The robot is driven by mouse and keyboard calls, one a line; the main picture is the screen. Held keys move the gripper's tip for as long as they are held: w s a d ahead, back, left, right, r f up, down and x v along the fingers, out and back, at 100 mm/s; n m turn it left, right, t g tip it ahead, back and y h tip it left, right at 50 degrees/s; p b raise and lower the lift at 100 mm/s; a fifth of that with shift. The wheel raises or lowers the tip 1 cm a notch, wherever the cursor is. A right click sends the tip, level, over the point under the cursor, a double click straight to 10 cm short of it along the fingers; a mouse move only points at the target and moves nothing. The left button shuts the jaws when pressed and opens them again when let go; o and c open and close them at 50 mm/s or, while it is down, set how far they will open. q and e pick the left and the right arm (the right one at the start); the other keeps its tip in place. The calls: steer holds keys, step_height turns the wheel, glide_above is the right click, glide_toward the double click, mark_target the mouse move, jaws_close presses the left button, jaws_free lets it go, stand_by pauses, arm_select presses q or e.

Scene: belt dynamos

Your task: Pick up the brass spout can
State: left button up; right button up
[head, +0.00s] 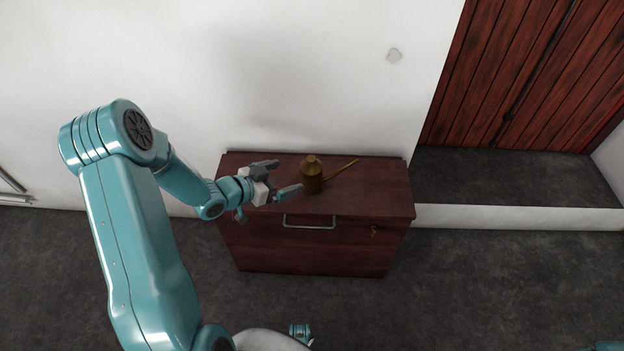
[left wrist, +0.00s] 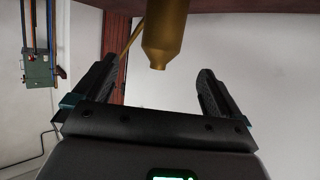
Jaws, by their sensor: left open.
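The brass spout can (head: 311,178) stands upright on top of the dark red-brown cabinet (head: 375,187), with its thin spout pointing right and up in the head view. My left gripper (head: 289,176) is open just left of the can, with its fingers directed toward it. In the left wrist view the can (left wrist: 165,35) appears upside down, between the two open fingers and beyond their tips. No contact shows between the fingers and the can.
The cabinet has a metal handle (head: 309,224) and a key on its front. A white wall (head: 300,80) rises behind it. A dark step (head: 510,180) and a red wooden door (head: 530,80) are at the right. The cabinet top right of the can is clear.

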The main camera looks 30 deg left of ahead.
mark_target(303, 172)
arm_select(q)
steer(key=x, duration=0.5)
steer(key=shift+w+f+b, duration=0.25)
steer(key=shift+w+b, duration=0.1)
steer(key=shift+b, duration=0.05)
steer(key=b+x, duration=0.1)
steer(key=x, duration=0.4)
steer(key=shift+w, duration=0.15)
steer(key=c, duration=1.3)
steer(key=shift+r, duration=0.15)
steer(key=shift+c, duration=0.2)
